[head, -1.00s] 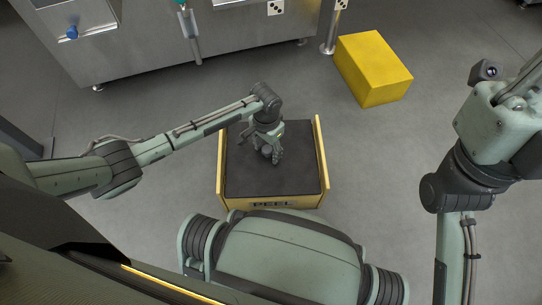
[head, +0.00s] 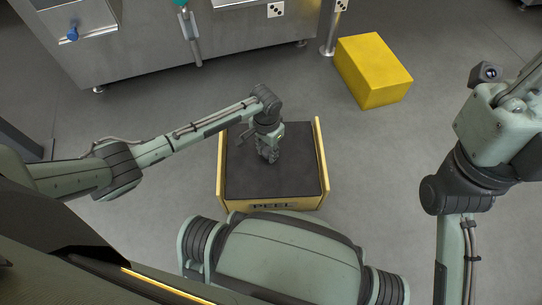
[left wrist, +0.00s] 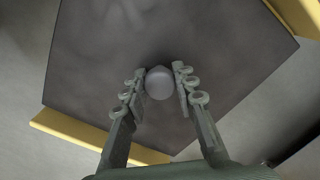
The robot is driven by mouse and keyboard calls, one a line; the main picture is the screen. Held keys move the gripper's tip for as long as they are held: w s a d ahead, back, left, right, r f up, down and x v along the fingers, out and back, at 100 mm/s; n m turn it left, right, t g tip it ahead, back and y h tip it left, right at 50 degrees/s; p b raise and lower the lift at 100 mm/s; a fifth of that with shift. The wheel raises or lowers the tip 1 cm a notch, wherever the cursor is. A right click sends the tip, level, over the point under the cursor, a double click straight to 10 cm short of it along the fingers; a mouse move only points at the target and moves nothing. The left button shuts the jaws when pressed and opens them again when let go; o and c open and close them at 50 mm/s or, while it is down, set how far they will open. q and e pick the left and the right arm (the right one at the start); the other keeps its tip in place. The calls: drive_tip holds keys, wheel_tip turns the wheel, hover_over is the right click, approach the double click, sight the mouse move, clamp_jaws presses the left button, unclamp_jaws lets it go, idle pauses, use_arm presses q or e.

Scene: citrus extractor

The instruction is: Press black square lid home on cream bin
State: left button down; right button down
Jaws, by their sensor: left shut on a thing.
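The black square lid (head: 290,183) lies across the top of the cream bin (head: 323,160), which shows yellowish and is marked PEEL on its near side. The bin's side edges stand out left and right of the lid. In the left wrist view the lid (left wrist: 235,60) shows a grey round knob (left wrist: 159,84), with a yellowish bin edge (left wrist: 75,130) beyond it. My left gripper (head: 268,158) is over the lid's upper middle, shut on the knob, with one finger on each side. I cannot tell whether the lid is fully seated. My right gripper is out of view.
A yellow block (head: 372,68) stands on the floor at the upper right of the bin. A steel machine (head: 150,45) stands along the back left. The grey floor right of the bin is clear.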

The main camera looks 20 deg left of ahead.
use_arm(q)
drive_tip(key=shift+f, duration=0.5)
drive_tip(key=c, duration=1.1)
unclamp_jaws()
drive_tip(key=shift+c, duration=0.2)
wheel_tip(320, 180, up, 12)
